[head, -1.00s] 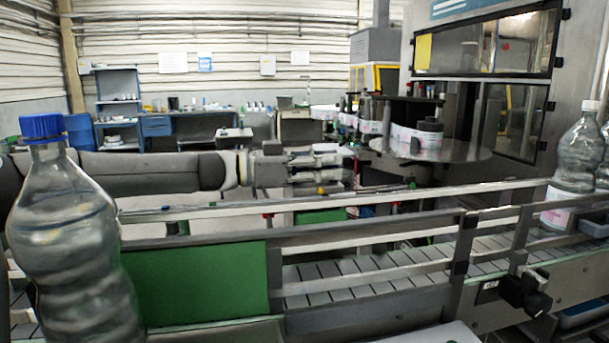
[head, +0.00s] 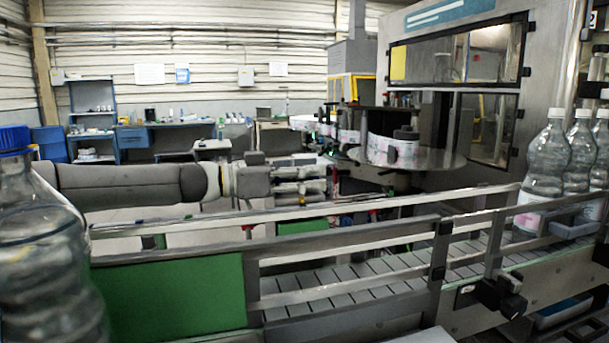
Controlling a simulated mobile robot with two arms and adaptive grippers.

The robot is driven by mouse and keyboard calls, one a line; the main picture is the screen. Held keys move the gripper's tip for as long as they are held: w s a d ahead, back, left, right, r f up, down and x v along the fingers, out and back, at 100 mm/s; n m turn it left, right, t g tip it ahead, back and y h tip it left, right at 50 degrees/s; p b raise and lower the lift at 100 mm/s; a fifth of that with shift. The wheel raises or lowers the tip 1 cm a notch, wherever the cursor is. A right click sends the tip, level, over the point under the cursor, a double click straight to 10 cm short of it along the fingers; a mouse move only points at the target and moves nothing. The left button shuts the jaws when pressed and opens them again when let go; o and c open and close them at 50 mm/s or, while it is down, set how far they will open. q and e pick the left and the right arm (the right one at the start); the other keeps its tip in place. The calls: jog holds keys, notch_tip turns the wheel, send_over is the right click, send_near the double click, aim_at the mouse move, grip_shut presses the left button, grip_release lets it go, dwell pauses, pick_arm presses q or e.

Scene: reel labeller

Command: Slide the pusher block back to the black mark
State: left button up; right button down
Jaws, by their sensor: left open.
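My left gripper (head: 318,181) reaches in from the left on a level arm, its fingers pointing right. Its jaws are open, and I see nothing between them. It shows above the conveyor's back rail (head: 200,228), left of the round reel table (head: 430,160). I cannot pick out the pusher block or the black mark for certain; small parts near the fingertips are too small to tell apart. My right gripper is not in view.
The slatted conveyor (head: 340,278) with metal guide rails crosses the front. A large blue-capped bottle (head: 40,250) stands close at the left edge. White-capped bottles (head: 545,165) stand at the right. A green panel (head: 170,295) covers part of the conveyor's near side.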

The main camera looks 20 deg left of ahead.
pick_arm(q)
jog(key=v, duration=1.2)
dwell(0.3)
